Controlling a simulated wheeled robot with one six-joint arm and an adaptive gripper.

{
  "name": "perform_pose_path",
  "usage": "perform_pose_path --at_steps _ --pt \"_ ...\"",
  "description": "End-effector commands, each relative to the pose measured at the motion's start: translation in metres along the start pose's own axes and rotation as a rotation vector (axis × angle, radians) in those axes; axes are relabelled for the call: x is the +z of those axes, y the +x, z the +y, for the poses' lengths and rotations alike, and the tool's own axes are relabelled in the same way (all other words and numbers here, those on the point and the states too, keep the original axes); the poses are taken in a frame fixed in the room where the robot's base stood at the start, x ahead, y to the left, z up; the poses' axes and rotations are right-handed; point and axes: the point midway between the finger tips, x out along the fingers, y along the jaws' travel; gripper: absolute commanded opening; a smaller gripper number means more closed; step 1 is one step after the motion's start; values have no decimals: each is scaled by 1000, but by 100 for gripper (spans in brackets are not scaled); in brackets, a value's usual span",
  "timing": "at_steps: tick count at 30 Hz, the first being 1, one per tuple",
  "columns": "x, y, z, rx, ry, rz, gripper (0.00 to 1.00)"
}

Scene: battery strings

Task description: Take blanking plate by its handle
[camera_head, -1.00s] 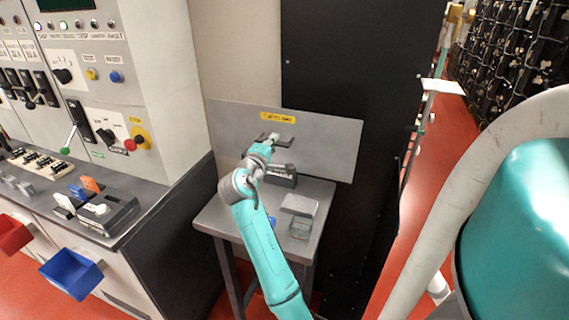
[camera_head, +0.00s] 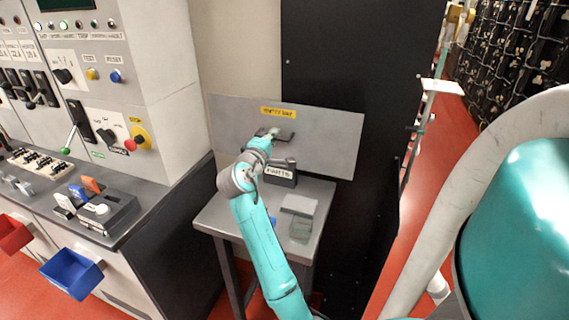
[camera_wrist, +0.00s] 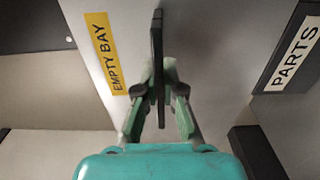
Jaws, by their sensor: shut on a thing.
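The blanking plate (camera_head: 325,138) is a wide grey panel with a yellow label, standing behind the small table. Its label reads EMPTY BAY in the wrist view, where the plate (camera_wrist: 205,35) fills the middle. Its dark handle (camera_head: 286,138) sticks out below the label. In the wrist view the handle (camera_wrist: 157,50) is a dark upright bar between my fingers. My gripper (camera_wrist: 159,98) is shut on this handle, one finger on each side. In the head view my gripper (camera_head: 268,138) covers part of the handle.
A control console (camera_head: 170,110) stands at left, a black cabinet (camera_head: 350,60) behind. Red floor (camera_head: 425,180) is open at right.

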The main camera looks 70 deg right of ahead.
Motion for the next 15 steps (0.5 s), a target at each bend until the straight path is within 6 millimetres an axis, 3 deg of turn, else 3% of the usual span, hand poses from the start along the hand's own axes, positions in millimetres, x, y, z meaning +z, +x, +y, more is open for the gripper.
perform_pose_path --at_steps 15 --pt "0 -12 1 2 1 0 0"
